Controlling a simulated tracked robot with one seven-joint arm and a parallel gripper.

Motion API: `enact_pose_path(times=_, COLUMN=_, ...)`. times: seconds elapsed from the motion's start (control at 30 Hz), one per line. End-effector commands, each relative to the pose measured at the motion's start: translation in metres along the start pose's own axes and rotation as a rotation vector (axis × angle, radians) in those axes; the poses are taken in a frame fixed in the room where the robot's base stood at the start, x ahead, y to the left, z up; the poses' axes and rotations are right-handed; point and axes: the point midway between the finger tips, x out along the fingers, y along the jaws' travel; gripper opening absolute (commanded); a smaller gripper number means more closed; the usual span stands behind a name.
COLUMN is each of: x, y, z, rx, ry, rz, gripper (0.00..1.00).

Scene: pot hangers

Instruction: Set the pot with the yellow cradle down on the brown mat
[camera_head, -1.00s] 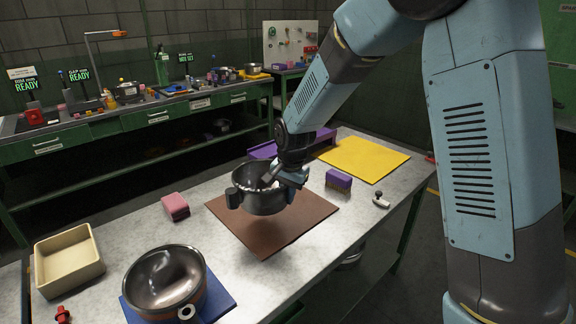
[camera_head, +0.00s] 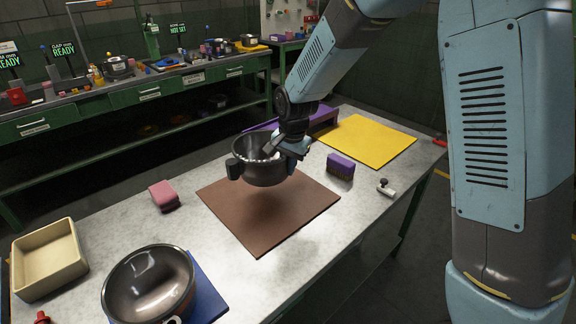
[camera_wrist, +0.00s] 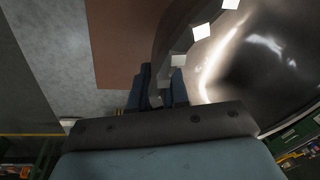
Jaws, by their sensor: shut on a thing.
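A dark metal pot (camera_head: 262,173) with side lugs is held upright above the brown mat (camera_head: 280,222). A soft shadow lies on the mat beneath it, with a gap between. My gripper (camera_head: 275,150) is shut on the pot's near-right rim. In the wrist view, my fingers (camera_wrist: 165,92) clasp the rim of the pot (camera_wrist: 262,65), and part of the brown mat (camera_wrist: 120,45) shows beyond. I see no yellow cradle on the held pot; its underside is hidden. Another dark pot (camera_head: 150,285) rests on a blue mat (camera_head: 208,300) at the front left.
A purple block (camera_head: 340,165) and a small white-and-black piece (camera_head: 386,188) lie right of the mat. A pink block (camera_head: 164,195) lies left. A cream tray (camera_head: 48,260) stands far left.

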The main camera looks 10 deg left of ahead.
Motion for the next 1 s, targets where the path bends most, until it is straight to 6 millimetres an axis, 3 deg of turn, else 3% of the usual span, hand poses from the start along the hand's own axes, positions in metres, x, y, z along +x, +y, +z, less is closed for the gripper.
enact_pose_path(times=1.0, x=0.070, y=0.011, z=0.005, rx=0.000, ry=0.000, rz=0.000, gripper=0.00)
